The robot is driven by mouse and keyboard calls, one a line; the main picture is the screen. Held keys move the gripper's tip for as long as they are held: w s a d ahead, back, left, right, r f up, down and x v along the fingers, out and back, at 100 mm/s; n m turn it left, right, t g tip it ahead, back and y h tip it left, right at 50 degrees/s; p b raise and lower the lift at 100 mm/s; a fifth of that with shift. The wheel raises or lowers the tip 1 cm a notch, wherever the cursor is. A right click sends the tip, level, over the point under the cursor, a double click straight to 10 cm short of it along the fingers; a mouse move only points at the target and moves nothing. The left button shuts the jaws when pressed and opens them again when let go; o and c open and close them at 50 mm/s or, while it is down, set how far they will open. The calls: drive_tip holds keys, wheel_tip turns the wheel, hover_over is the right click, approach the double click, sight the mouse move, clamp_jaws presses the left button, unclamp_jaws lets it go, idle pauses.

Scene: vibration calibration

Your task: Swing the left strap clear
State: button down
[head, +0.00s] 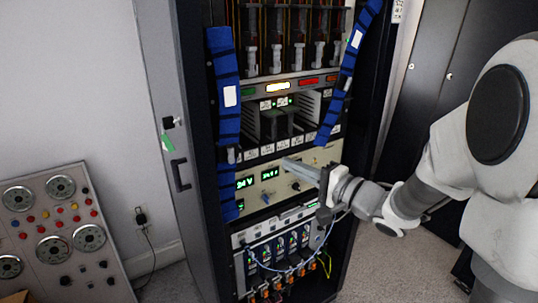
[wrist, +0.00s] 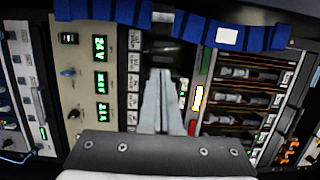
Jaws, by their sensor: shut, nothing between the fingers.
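The left strap (head: 224,70) is a long blue band with dark cross-bands and a white label. It hangs nearly upright down the left front of the rack. In the wrist view the strap (wrist: 190,25) runs across the top of the picture, beyond the fingertips. My gripper (head: 288,164) reaches in from the right, in front of the rack, pointing left toward the strap. Its fingers are together and empty in the wrist view (wrist: 158,76), and a gap shows between them and the strap.
The right strap (head: 347,72), also blue, slants down the rack's right side. Behind my gripper is a beige panel (head: 262,186) with green displays. The cabinet's grey side with a black handle (head: 180,174) is left of the strap. A control console (head: 55,235) stands at far left.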

sight(229, 158)
drive_tip(key=w+a+b, duration=0.3)
drive_tip(key=w+a, duration=0.1)
drive_tip(key=a, duration=0.6)
drive_tip(key=shift+a, duration=0.2)
drive_tip(key=shift+s+a+m+p, duration=0.35)
drive_tip(key=shift+s+a, duration=0.35)
drive_tip(key=shift+a, duration=0.3)
drive_tip(key=shift+s+a+f+m, duration=0.15)
drive_tip(key=shift+s+a+m, duration=0.05)
drive_tip(key=shift+a+m, duration=0.15)
